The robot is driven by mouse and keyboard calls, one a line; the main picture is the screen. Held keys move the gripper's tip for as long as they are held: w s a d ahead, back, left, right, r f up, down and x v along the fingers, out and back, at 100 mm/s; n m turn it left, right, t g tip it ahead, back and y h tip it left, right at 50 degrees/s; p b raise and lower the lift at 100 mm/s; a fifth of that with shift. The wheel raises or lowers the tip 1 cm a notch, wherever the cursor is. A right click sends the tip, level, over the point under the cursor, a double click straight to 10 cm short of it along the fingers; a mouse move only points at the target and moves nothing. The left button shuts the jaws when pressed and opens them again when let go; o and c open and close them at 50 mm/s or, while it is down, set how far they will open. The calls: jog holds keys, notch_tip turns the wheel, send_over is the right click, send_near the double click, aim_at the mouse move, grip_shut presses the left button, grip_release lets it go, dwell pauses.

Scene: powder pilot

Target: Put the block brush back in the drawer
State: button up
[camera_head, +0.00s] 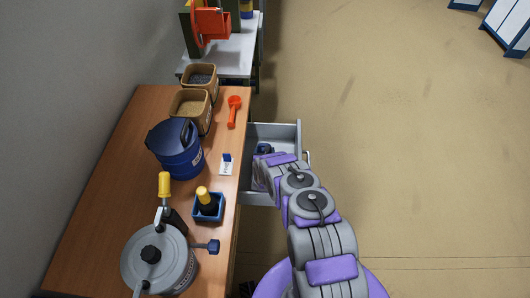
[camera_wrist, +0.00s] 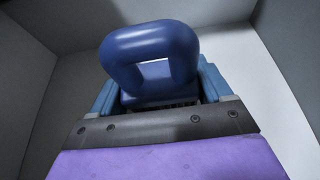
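The block brush (camera_wrist: 150,52) looks like a dark blue block with a thick loop handle, with dark bristles just showing below it. In the wrist view it is inside the grey drawer, between the two lighter blue fingers of my gripper (camera_wrist: 160,92). The fingers lie close against its sides; whether they press on it or stand slightly apart cannot be told. In the head view the drawer (camera_head: 287,128) is pulled out from the table's right side. My gripper (camera_head: 264,150) reaches down into it, and my arm hides much of the drawer's near part.
The wooden table (camera_head: 110,190) holds a blue lidded tub (camera_head: 176,153), a grey pot (camera_head: 150,272), a blue holder (camera_head: 210,212) with a yellow-topped tool, an orange scoop (camera_head: 234,110) and two bins of granules (camera_head: 190,108). Grey drawer walls (camera_wrist: 285,75) surround the brush.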

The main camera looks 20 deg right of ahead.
jog(key=o, duration=0.3)
jog(key=shift+r, duration=0.1)
jog(key=shift+o, duration=0.5)
jog(key=shift+d, duration=0.25)
